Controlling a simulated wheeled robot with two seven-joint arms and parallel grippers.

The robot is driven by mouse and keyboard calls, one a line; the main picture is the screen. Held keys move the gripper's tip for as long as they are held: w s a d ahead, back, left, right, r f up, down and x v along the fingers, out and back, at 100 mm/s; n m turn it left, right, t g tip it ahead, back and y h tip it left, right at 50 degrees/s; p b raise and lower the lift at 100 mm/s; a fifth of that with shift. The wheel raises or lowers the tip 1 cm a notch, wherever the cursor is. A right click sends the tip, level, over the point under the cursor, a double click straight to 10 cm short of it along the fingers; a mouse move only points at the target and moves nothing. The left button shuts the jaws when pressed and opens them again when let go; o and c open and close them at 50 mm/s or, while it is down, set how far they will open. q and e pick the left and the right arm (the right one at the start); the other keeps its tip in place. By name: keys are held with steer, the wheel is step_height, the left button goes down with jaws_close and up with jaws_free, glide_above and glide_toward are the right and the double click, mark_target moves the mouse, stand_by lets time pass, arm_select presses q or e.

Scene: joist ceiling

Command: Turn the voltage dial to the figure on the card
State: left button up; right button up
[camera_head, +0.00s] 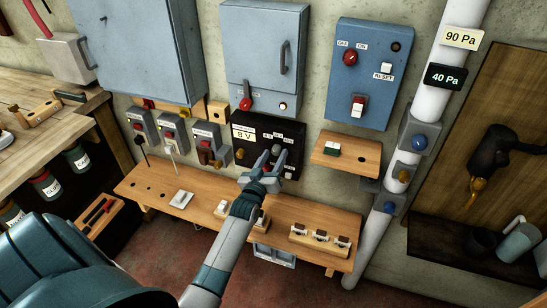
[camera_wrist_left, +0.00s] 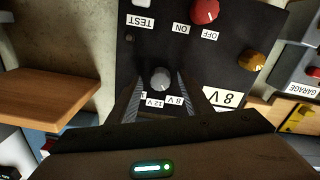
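The voltage dial is a small grey round knob (camera_head: 277,150) on a black panel (camera_head: 301,146). A white card (camera_head: 243,133) at the panel's upper left reads 8 V. My left gripper (camera_head: 275,160) is open at the dial, one finger on each side. In the left wrist view, upside down, the dial (camera_wrist_left: 160,78) sits between the open fingertips (camera_wrist_left: 159,84), with gaps visible. Small labels 8 V and 12 V (camera_wrist_left: 156,102) show beside it; another is partly hidden by a finger. The dial's pointer direction is too small to tell. My right gripper is out of view.
The panel also has a red knob (camera_wrist_left: 205,11), a yellow knob (camera_wrist_left: 252,61) and a TEST label. A small wooden shelf (camera_head: 345,150) juts out to the right. A wooden bench (camera_head: 150,195) runs below, and small switch boxes (camera_head: 172,132) stand left.

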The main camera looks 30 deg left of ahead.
arm_select(q)
steer(key=shift+s, duration=0.15)
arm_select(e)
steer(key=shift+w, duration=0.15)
arm_select(q)
steer(key=shift+s+d, duration=0.15)
steer(key=shift+s, duration=0.4)
steer(key=b+v, duration=0.2)
steer(key=v, duration=1.4)
steer(key=shift+b, duration=0.4)
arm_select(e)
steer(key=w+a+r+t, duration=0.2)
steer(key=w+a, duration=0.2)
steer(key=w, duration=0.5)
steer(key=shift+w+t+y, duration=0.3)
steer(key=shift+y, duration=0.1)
arm_select(q)
steer(key=shift+f, duration=0.1)
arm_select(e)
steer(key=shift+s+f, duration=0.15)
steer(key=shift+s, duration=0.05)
